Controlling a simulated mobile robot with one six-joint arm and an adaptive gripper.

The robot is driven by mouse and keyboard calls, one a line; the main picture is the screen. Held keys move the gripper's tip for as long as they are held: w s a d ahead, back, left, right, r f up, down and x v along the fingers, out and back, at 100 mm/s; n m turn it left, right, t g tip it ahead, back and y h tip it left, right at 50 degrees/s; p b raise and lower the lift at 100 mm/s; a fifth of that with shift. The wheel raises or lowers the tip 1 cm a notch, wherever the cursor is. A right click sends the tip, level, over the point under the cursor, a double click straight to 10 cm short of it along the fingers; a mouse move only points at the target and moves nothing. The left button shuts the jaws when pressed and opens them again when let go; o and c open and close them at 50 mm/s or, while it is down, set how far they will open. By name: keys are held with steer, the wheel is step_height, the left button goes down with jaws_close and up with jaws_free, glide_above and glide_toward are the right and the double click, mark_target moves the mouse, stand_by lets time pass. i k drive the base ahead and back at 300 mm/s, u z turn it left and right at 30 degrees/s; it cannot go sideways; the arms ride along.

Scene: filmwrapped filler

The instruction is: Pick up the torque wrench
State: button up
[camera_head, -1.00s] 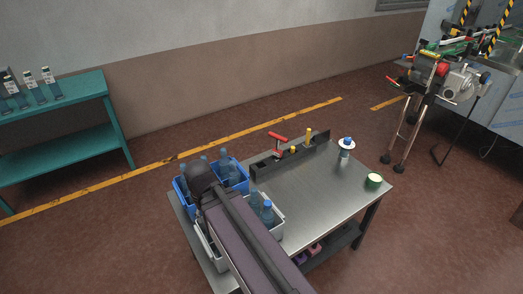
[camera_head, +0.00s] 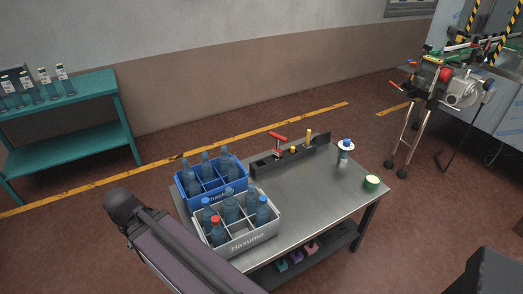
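A dark tool rack (camera_head: 290,157) stands along the back edge of the metal table (camera_head: 320,193). It holds a red-handled T-shaped tool (camera_head: 278,137) and an upright yellow-handled tool (camera_head: 308,137), with a small yellow piece (camera_head: 293,150) between them. I cannot tell which of these, if any, is the torque wrench; they are small here. My arm shows at the lower left, in front of the table and apart from the rack. My gripper is not in view.
A blue crate (camera_head: 188,198) and a grey crate (camera_head: 246,241), both with bottles, fill the table's left side. A bottle with a white collar (camera_head: 345,147) and green tape (camera_head: 371,182) stand at the right. The table's middle is clear. A teal shelf (camera_head: 70,137) stands left.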

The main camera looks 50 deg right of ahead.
mark_target(279, 153)
steer(key=u, duration=0.3)
steer(key=k, duration=0.15)
steer(key=u, duration=1.35)
steer(key=k, duration=1.75)
steer(key=z, duration=1.2)
